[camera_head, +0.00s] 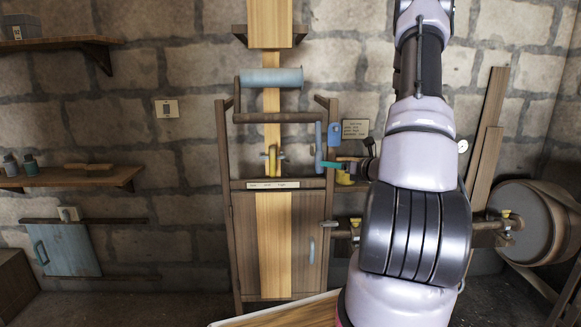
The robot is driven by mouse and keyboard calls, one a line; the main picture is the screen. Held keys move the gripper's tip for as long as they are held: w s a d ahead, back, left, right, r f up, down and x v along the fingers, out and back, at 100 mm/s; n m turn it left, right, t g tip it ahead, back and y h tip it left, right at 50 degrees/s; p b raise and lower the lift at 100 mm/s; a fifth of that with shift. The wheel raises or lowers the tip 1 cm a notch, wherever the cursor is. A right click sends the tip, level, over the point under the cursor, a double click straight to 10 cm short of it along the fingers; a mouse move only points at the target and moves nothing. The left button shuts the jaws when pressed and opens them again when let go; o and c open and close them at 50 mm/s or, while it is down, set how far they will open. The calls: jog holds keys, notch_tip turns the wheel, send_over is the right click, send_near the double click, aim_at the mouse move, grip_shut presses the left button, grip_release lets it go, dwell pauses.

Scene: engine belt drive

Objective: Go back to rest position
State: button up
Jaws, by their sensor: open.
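My arm comes down the right of the middle, and my gripper (347,170) shows at its left side, small and partly hidden by the arm. Its jaws are open, and I see nothing held between them. A vertical blue handle (319,146) on the wooden frame is just left of the gripper; I cannot tell whether they touch. A pale tan belt-like strip (272,245) runs down the middle of the wooden frame (222,150), passing a blue-grey roller (271,77) near the top.
Wall shelves (75,179) are at the left. A wooden surface edge (285,314) shows at the bottom. The left floor has free room.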

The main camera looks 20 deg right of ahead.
jog(key=s+a+r+n+g+y, duration=0.2)
jog(key=s+a+r+n+g, duration=0.15)
jog(key=a+n, duration=0.3)
jog(key=s+a+r+n+g+y, duration=0.25)
jog(key=a+r+n, duration=0.25)
jog(key=a, duration=0.3)
jog(key=s+a+r+n+g+y, duration=0.1)
jog(key=s+a+r+n+g, duration=0.3)
jog(key=a, duration=0.3)
jog(key=s+d+r+n+t+h, duration=0.2)
jog(key=s+r+n+h, duration=0.6)
jog(key=s+n, duration=0.7)
jog(key=shift+r+n, duration=0.35)
jog(key=shift+r, duration=0.7)
jog(key=shift+s+h, duration=0.1)
jog(key=shift+h, duration=0.15)
